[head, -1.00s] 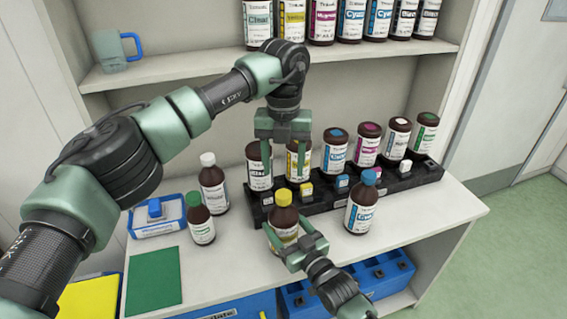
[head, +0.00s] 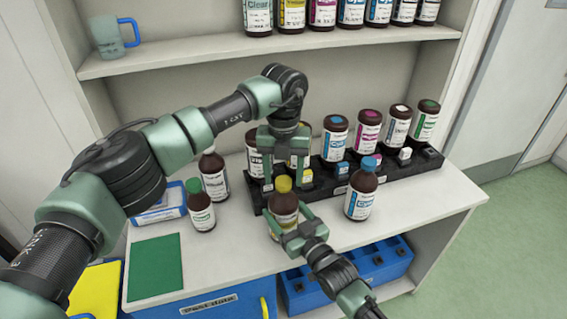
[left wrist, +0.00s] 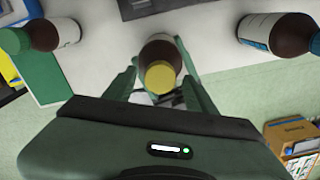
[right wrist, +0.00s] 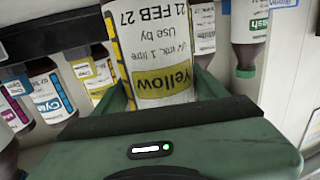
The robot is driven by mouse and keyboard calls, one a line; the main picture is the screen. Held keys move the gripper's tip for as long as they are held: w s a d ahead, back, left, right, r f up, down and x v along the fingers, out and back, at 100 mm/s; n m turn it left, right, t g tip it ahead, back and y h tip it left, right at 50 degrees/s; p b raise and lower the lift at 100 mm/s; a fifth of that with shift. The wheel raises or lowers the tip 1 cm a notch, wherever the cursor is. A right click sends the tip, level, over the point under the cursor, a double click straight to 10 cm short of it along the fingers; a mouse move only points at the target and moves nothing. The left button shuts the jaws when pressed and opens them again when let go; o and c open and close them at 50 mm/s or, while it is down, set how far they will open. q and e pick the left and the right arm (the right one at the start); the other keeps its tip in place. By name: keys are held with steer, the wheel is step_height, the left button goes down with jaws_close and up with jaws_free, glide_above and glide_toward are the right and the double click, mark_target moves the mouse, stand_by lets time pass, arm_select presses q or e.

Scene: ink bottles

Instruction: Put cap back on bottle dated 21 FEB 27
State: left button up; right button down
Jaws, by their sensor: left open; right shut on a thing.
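The brown bottle with a yellow label (right wrist: 165,50) reads "Yellow" and "Use by 21 FEB 27" upside down in the right wrist view. In the head view this bottle (head: 283,205) stands upright near the shelf's front. My right gripper (head: 288,222) is shut around its body from the front. A yellow cap (head: 283,184) sits on its top; whether it is screwed tight I cannot tell. My left gripper (head: 284,180) points down from above, open, its fingers apart on either side of the cap. The left wrist view shows the cap (left wrist: 160,77) between the fingers.
A black rack (head: 325,185) with several bottles stands behind. A blue-capped bottle (head: 361,190) is to the right; a green-capped bottle (head: 200,207) and a white-capped bottle (head: 214,178) are to the left. A green mat (head: 155,267) lies at the front left.

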arm_select(q)
steer(key=shift+f, duration=0.35)
jaws_close()
steer(key=m, duration=1.1)
steer(key=shift+m, duration=0.3)
steer(key=shift+o, duration=0.3)
jaws_free()
steer(key=shift+r, duration=0.15)
